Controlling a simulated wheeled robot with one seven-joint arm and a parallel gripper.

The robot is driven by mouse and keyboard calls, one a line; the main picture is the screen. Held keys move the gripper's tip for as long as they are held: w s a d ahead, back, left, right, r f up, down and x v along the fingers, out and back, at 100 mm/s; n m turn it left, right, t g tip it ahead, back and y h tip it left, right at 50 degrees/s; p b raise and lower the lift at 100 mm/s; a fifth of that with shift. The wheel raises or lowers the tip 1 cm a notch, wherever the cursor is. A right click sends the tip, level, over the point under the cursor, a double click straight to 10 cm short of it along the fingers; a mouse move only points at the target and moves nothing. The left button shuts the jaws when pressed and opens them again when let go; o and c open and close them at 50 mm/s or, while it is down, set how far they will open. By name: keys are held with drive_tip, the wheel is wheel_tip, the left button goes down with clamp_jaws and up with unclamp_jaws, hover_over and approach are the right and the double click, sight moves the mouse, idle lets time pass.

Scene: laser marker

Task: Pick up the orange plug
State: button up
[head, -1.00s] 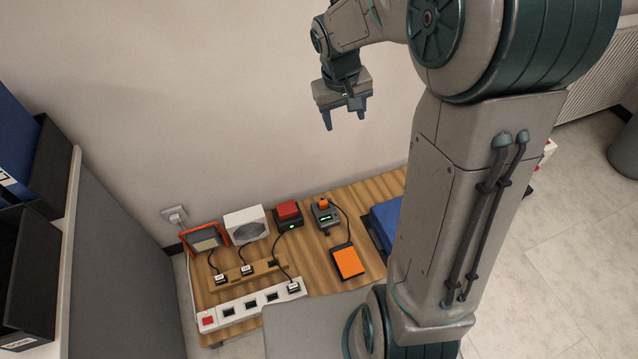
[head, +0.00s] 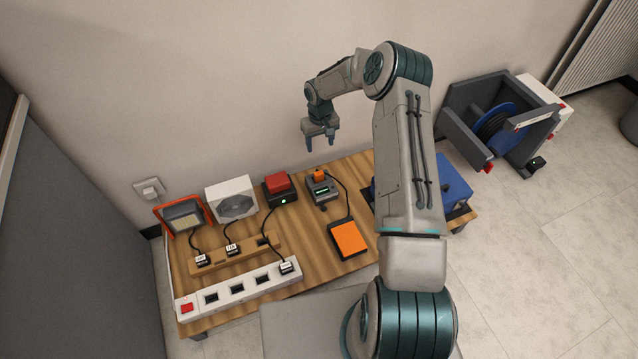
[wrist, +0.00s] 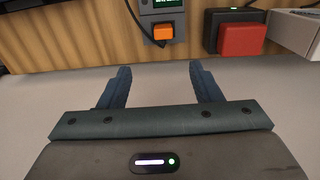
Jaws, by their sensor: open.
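A small orange block, the plug-sized orange thing here (head: 319,175), sits at the back of a grey device with a green-lit display (head: 323,192) on the wooden bench. In the wrist view the orange block (wrist: 163,32) is near the top, just beyond the fingertips and roughly centred between them. My gripper (head: 322,144) hangs with its fingers pointing down, near the wall, and appears above and behind the orange block. Its two blue fingers (wrist: 161,72) are spread apart, with nothing between them.
The bench (head: 290,238) also holds a red-topped box (head: 278,184), white fan (head: 231,198), orange-framed lamp (head: 183,217), orange pedal (head: 349,238) and white power strip (head: 237,288). Cables cross it. A blue case (head: 452,182) and cable reel (head: 497,125) are right. The wall is close behind.

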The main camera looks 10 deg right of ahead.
drive_tip(key=b, duration=0.3)
hover_over(319, 173)
drive_tip(key=f, duration=0.9)
drive_tip(key=shift+w+d+f, duration=0.25)
drive_tip(key=shift+f, duration=0.1)
drive_tip(key=f, duration=0.1)
drive_tip(key=f+b, duration=0.1)
drive_tip(key=f, duration=0.1)
drive_tip(key=f+b, duration=0.1)
drive_tip(key=f, duration=0.1)
drive_tip(key=shift+s+a+f, duration=0.1)
drive_tip(key=shift+s+a, duration=0.1)
drive_tip(key=shift+a, duration=0.05)
drive_tip(key=c, duration=1.2)
drive_tip(key=shift+c, duration=0.2)
